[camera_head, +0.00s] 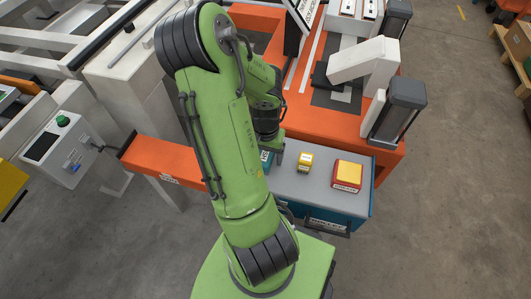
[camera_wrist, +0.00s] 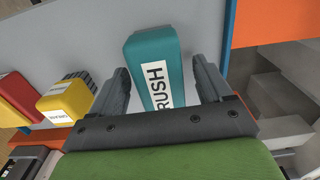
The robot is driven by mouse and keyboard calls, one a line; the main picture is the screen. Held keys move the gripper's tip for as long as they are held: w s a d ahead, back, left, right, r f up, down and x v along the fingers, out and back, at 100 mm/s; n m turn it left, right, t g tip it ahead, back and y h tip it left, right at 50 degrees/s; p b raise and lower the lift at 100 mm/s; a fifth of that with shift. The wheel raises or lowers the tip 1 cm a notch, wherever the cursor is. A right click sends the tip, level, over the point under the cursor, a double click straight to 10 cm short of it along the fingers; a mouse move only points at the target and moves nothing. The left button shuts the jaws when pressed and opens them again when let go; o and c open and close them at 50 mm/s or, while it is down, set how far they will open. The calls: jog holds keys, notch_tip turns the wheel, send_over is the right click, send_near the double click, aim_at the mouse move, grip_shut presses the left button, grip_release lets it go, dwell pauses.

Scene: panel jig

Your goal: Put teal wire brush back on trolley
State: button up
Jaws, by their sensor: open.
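The teal wire brush (camera_wrist: 153,55) is a teal block with a white label reading "RUSH" in the wrist view. It lies between the two fingers of my gripper (camera_wrist: 161,88), which are open with a gap visible on each side. In the head view my arm mostly hides the brush, and only a small teal patch (camera_head: 266,157) shows beside the gripper (camera_head: 272,146). The trolley (camera_head: 325,190) has a grey top and blue-teal sides. The brush is over the left part of its top; whether it rests there is hard to tell.
A yellow labelled block (camera_head: 305,162) and a red-and-yellow block (camera_head: 348,174) sit on the trolley top; the space between them is clear. An orange bench (camera_head: 390,150) with a white clamp-like part (camera_head: 365,60) stands behind. An orange beam (camera_head: 165,160) is at left.

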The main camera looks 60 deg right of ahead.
notch_tip(320, 180, up, 12)
jog(key=p, duration=0.4)
jog(key=w+a+r+n+t, duration=0.3)
jog(key=w+a+r+n, duration=0.55)
jog(key=a, duration=0.55)
jog(key=s+a+r+n+t, duration=0.2)
jog(key=s+a+r+n, duration=0.2)
jog(key=a+r+n, duration=0.3)
jog(key=a, duration=0.5)
jog(key=shift+a+r+n+t, duration=0.25)
jog(key=shift+a+n+t, duration=0.05)
jog(key=shift+a+n, duration=0.1)
jog(key=shift+s, duration=0.1)
